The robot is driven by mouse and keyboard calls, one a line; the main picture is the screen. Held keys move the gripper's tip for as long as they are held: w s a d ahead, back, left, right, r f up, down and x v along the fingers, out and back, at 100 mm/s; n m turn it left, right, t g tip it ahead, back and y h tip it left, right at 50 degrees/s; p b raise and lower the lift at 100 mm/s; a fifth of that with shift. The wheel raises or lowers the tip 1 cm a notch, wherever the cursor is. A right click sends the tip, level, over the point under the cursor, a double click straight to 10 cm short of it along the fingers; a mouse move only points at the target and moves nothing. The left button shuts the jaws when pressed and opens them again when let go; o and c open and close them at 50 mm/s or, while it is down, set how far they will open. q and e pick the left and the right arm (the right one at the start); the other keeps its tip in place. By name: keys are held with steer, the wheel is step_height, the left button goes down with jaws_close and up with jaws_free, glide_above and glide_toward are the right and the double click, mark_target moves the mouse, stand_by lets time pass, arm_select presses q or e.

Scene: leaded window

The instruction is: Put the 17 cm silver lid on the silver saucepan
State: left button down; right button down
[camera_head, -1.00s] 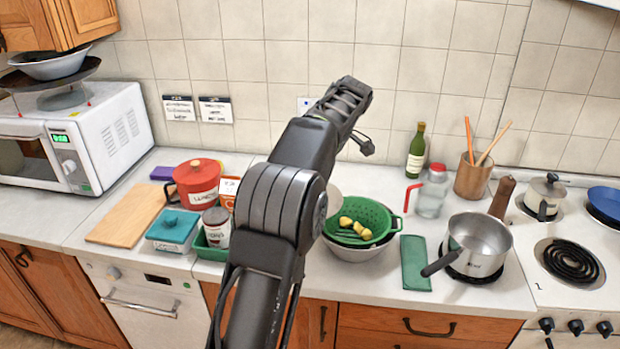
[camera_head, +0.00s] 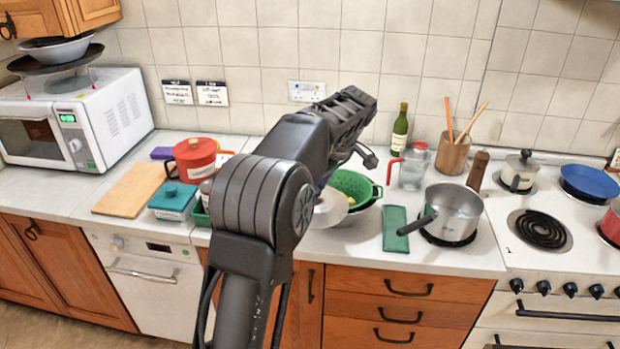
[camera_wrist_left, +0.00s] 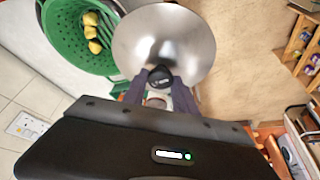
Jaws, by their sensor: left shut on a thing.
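The silver lid (camera_wrist_left: 165,45) hangs from my left gripper (camera_wrist_left: 158,80), which is shut on its dark knob. In the head view the lid (camera_head: 331,208) shows partly, right of my arm and in front of the green colander; the arm hides the rest and the fingertips. The silver saucepan (camera_head: 456,208) stands uncovered on a dark round base on the counter at the right. Its dark handle points toward the lower left. The lid is apart from it, to its left. My right gripper is not in view.
The green colander (camera_head: 353,184) with yellow food is close to the lid. A green cloth (camera_head: 396,228) lies between it and the saucepan. A glass jug (camera_head: 412,170), a bottle (camera_head: 399,132) and a pepper mill (camera_head: 478,170) stand behind. A small lidded pot (camera_head: 519,172) is on the stove.

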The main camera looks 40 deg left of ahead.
arm_select(q)
steer(key=s+d+f+m+t+h, duration=0.1)
steer(key=d+f+m, duration=0.3)
steer(key=d+m, duration=0.3)
steer(key=s+d+f+m+t+h, duration=0.15)
steer(key=d+f+m, duration=0.25)
steer(key=d, duration=0.6)
steer(key=s+d+f+m+t+h, duration=0.1)
steer(key=d+f+m+t+h, duration=0.1)
steer(key=d+f+m, duration=0.35)
steer(key=shift+m, duration=0.35)
steer(key=d+f+b, duration=0.1)
steer(key=b, duration=0.1)
steer(key=d+f+b, duration=0.1)
steer(key=f+b, duration=0.1)
steer(key=b, duration=0.1)
steer(key=shift+d+f, duration=0.1)
steer(key=shift+f, duration=0.2)
steer(key=shift+s, duration=0.1)
